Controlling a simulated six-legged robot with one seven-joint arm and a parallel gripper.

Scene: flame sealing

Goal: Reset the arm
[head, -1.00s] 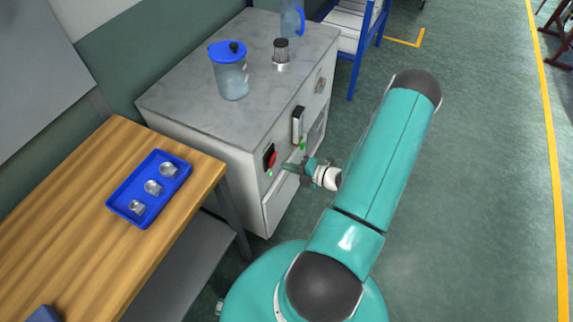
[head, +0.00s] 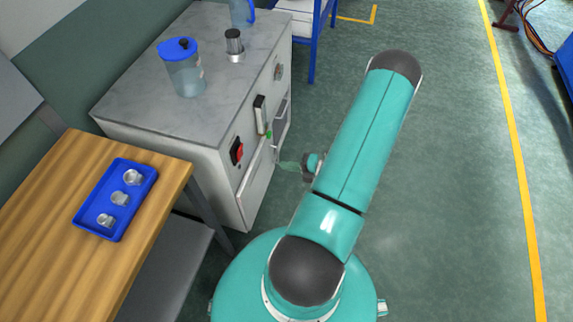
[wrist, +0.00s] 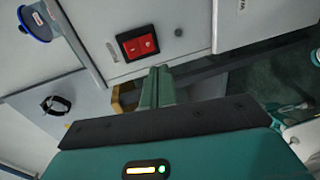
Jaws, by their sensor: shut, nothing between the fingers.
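My gripper (head: 290,166) is at the end of my teal arm, a little to the right of the grey cabinet's front face, and looks apart from it. In the wrist view its two green fingers (wrist: 157,88) are together with nothing between them. Behind them is the cabinet front with a red switch (wrist: 138,43), which also shows in the head view (head: 236,151). Most of the gripper's body is hidden behind my arm in the head view.
The grey cabinet (head: 150,118) carries a blue-lidded jar (head: 185,75), a small metal-and-black piece (head: 235,45) and a blue-handled jug (head: 241,12). A wooden table (head: 50,195) at left holds a blue tray (head: 82,222) with 3 metal cups.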

